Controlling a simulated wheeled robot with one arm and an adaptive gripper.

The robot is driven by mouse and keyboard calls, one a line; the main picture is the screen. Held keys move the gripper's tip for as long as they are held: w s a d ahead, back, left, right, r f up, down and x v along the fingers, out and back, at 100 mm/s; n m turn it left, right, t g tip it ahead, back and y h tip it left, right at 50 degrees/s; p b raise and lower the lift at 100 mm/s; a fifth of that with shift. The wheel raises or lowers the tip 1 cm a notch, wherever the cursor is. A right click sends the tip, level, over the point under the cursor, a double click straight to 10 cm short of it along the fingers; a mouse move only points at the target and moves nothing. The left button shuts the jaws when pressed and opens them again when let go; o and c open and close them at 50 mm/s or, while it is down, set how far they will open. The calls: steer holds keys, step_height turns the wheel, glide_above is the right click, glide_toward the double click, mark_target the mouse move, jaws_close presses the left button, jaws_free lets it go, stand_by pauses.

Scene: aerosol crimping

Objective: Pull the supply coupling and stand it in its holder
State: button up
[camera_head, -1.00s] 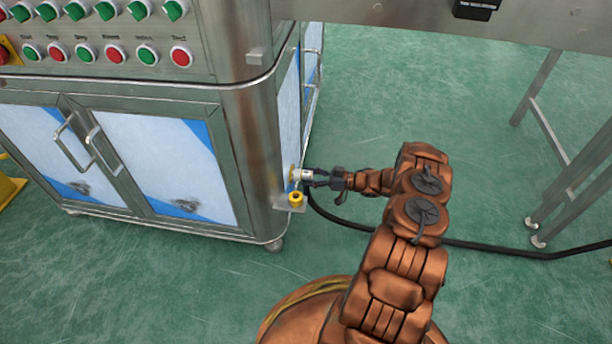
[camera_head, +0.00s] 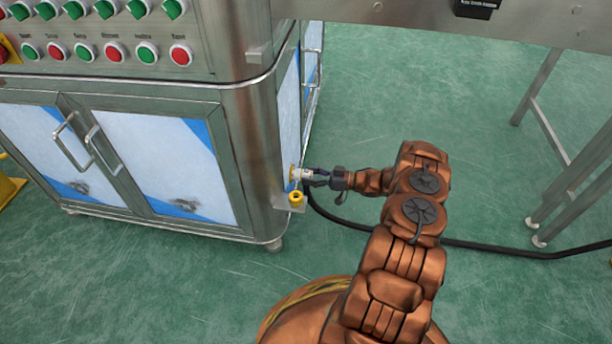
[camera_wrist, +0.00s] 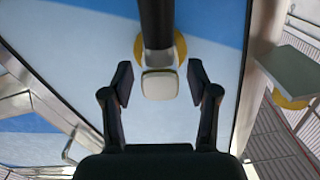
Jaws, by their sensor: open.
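The supply coupling (camera_head: 307,174) is a small pale metal piece on a yellow fitting (camera_head: 293,173) low on the cabinet's side. It also shows in the wrist view (camera_wrist: 159,86), pale and square-ended, in front of a yellow ring. My gripper (camera_head: 317,178) is at the coupling's outer end. In the wrist view my gripper (camera_wrist: 159,82) is open, with one finger on each side of the coupling and visible gaps. The holder looks to be the yellow ring (camera_head: 296,198) on a small bracket just below; it is partly seen at right in the wrist view (camera_wrist: 292,101).
A steel cabinet (camera_head: 160,165) with buttons on top stands at left. A black hose (camera_head: 480,246) runs along the green floor from the coupling area to the right. Steel table legs (camera_head: 565,205) stand at right. Floor between them is mostly clear.

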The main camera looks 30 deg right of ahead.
steer(key=shift+c, duration=0.2)
jaws_close()
stand_by(0.3)
steer(key=shift+b+v, duration=0.35)
steer(key=shift+v, duration=2.55)
